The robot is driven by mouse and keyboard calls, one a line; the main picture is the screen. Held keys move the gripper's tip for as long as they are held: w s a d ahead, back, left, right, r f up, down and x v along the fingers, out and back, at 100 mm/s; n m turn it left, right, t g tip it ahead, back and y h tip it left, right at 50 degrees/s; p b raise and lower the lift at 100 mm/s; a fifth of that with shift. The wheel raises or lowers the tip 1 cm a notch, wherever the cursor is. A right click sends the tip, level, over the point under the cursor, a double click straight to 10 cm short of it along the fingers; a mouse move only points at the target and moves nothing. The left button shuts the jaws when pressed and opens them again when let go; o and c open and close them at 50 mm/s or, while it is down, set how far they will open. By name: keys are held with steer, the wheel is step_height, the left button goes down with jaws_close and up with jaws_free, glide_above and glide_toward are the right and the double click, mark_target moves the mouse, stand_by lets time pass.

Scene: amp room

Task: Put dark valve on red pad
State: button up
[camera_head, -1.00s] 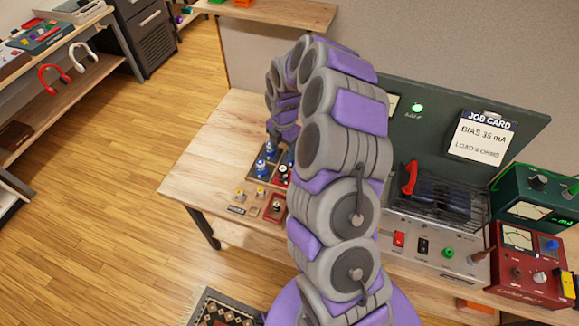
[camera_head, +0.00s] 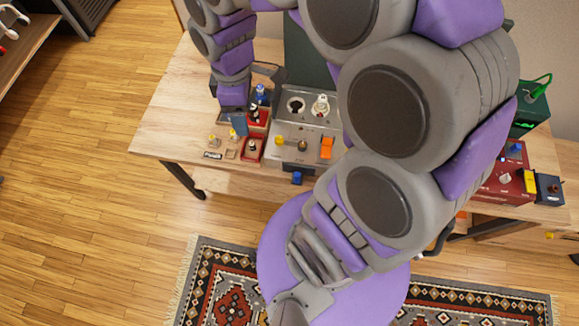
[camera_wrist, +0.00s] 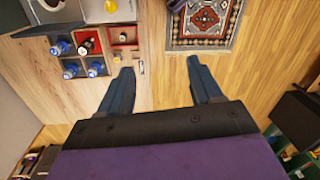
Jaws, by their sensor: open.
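A dark valve (camera_head: 254,112) with a pale top stands upright on a red pad (camera_head: 263,122) in the compartment tray. In the wrist view the dark valve (camera_wrist: 87,46) stands in the tray's red-floored compartment (camera_wrist: 86,34), among blue-topped valves (camera_wrist: 69,70). A separate small red dish (camera_wrist: 132,34) beside the tray holds a small dark part; it also shows in the head view (camera_head: 243,155). My gripper (camera_wrist: 160,76) is open, with nothing between its fingers, and is apart from the valves. In the head view my gripper (camera_head: 238,124) is low beside the tray, its fingertips partly unclear.
A grey metal panel (camera_head: 290,135) with knobs and an orange switch (camera_head: 327,148) lies right of the tray. Small loose parts (camera_head: 213,155) lie at the left. The bench's left end (camera_head: 165,130) is clear. A red meter box (camera_head: 505,185) stands far right.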

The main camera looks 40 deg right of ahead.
steer(key=s+r+m, duration=0.2)
steer(key=s+m, duration=0.9)
steer(key=s, duration=0.6)
steer(key=shift+s+a+g+h, duration=0.15)
steer(key=shift+s+g+h, duration=0.15)
steer(key=shift+s+g, duration=0.1)
